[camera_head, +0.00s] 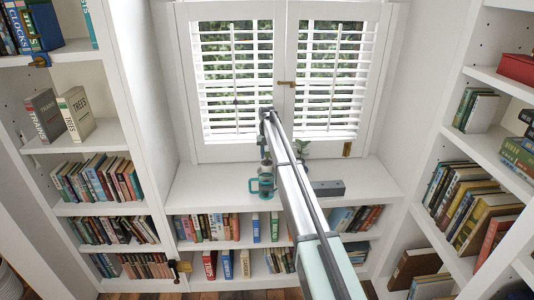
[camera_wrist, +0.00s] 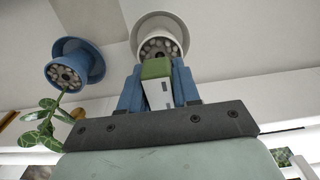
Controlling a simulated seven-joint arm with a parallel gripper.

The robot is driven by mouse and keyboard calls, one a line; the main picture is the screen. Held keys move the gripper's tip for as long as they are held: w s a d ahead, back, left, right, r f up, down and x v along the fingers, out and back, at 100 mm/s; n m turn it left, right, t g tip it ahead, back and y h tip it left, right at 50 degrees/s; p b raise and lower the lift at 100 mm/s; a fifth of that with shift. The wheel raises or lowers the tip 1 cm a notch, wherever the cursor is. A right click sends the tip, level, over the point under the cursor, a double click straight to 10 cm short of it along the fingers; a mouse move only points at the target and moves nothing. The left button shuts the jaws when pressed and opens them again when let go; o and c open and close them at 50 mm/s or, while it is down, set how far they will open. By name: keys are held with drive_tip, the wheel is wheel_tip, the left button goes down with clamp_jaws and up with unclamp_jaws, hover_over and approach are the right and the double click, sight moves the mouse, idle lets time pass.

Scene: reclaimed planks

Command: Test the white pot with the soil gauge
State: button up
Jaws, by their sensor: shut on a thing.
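In the wrist view my gripper (camera_wrist: 157,78) has its blue fingers closed on the soil gauge (camera_wrist: 156,92), a small block with a green end and a white face. The white pot (camera_wrist: 140,36) is just beyond the gauge, with pebbly fill in its mouth. The gauge overlaps the near edge of that mouth in the picture; I cannot tell whether it touches, and any probe is hidden.
A blue pot (camera_wrist: 78,47) with pebbly fill stands left of the white pot. A leafy plant (camera_wrist: 40,128) is near it. On the window seat (camera_head: 205,178) are a teal mug-like thing (camera_head: 262,186) and a dark grey box (camera_head: 328,188). Bookshelves flank both sides.

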drive_tip(key=shift+f, duration=0.7)
drive_tip(key=o, duration=1.1)
wheel_tip(320, 180, up, 14)
drive_tip(key=shift+d+f, duration=0.1)
drive_tip(key=shift+f, duration=0.05)
